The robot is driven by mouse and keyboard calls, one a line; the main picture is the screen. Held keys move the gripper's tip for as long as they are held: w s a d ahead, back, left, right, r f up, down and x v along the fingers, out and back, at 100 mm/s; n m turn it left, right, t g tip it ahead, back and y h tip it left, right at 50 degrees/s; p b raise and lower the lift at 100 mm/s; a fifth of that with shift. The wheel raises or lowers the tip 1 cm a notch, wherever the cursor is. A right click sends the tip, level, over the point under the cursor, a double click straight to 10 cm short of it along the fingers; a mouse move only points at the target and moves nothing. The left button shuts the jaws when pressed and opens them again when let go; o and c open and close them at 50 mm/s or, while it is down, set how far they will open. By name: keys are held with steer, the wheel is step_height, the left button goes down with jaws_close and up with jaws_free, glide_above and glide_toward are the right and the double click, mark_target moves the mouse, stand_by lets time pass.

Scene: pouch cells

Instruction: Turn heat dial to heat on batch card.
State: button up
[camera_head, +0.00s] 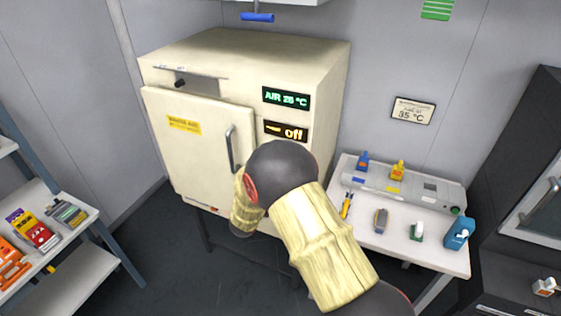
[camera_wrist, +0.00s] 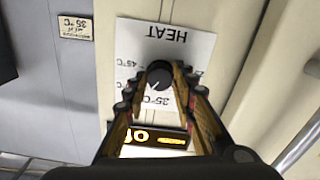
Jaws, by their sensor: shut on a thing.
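The heat dial (camera_wrist: 159,75) is a round black knob on a white plate marked HEAT (camera_wrist: 196,48), upside down in the wrist view. Marks of 45 °C and 35 °C are legible; another is partly covered. A pale pointer line shows on the knob, its exact setting unclear. My gripper (camera_wrist: 160,79) is shut on the dial, one finger on each side. In the head view my arm hides the dial. The batch card (camera_head: 412,111) on the wall reads 35 °C; it also shows in the wrist view (camera_wrist: 76,27). The oven's amber display (camera_head: 286,132) reads Off.
The cream oven (camera_head: 245,55) has a shut door with a bar handle (camera_head: 231,149) close to my arm. A green display (camera_head: 286,97) reads AIR 26 °C. A white table (camera_head: 395,245) with small tools stands right; a shelf (camera_head: 75,268) with packs stands left.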

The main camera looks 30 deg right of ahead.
steer(key=shift+r+n+p, duration=0.1)
steer(key=shift+n+p, duration=2.25)
steer(key=shift+n, duration=0.95)
steer(key=o, duration=1.1)
steer(key=shift+w+a, duration=0.1)
steer(key=shift+o, duration=0.3)
steer(key=v, duration=1.2)
